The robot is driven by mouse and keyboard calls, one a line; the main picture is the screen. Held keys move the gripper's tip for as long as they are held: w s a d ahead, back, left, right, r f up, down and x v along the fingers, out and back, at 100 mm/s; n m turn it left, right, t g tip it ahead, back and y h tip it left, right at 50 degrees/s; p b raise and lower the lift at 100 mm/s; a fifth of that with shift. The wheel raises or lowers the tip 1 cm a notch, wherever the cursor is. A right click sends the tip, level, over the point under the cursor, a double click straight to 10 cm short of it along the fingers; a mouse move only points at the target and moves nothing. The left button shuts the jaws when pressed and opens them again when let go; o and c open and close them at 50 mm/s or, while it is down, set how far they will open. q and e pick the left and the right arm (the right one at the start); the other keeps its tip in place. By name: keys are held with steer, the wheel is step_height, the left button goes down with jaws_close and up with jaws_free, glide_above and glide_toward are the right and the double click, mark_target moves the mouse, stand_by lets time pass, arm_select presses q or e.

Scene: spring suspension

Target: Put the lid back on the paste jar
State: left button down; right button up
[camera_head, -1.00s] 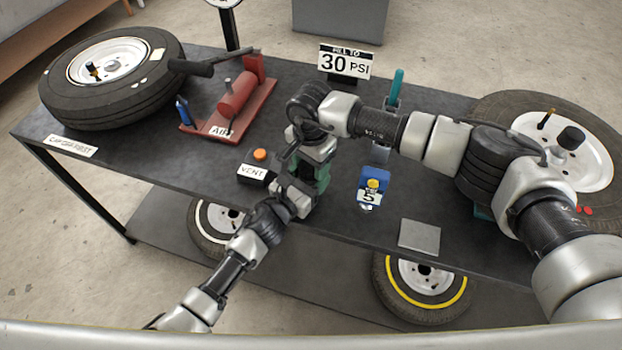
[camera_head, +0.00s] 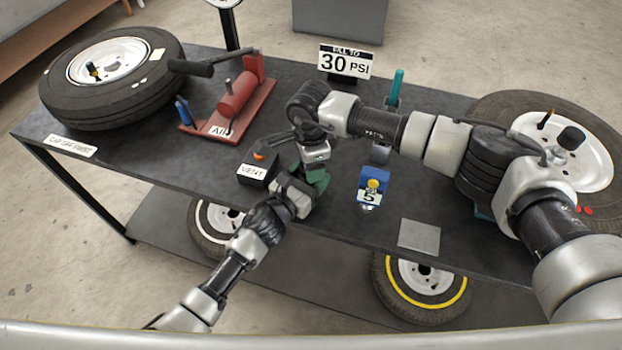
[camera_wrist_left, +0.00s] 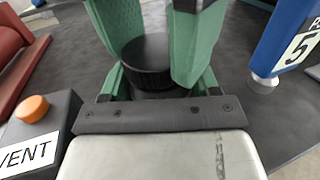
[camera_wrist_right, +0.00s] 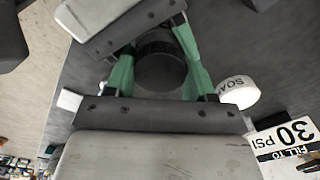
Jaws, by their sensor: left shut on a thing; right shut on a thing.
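In the left wrist view, my left gripper (camera_wrist_left: 155,88) is shut on a dark round body, the paste jar (camera_wrist_left: 152,92), which is mostly hidden. A black ribbed lid (camera_wrist_left: 147,62) sits just above it, between the larger green fingers of my right gripper (camera_head: 316,160), which is shut on it. The right wrist view shows a dark round top (camera_wrist_right: 163,66) between the green fingers. In the head view both grippers meet over the table, my left gripper (camera_head: 312,182) just below the right. I cannot tell whether lid and jar touch.
The vent box (camera_head: 256,172) with its orange button stands close left of the grippers. A blue block marked 5 (camera_head: 372,188) is to the right. A white soap container (camera_wrist_right: 238,92) is near the right gripper. A grey plate (camera_head: 418,237) lies at the front right.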

steer(key=o, duration=1)
steer(key=shift+r, duration=2.25)
steer(key=shift+c, duration=0.3)
steer(key=r+n, duration=0.1)
steer(key=n, duration=0.2)
steer(key=shift+r, duration=0.35)
steer(key=r+n, duration=0.1)
steer(key=n, duration=0.2)
steer(key=shift+r+n, duration=0.3)
steer(key=shift+r, duration=0.1)
steer(key=shift+f, duration=0.1)
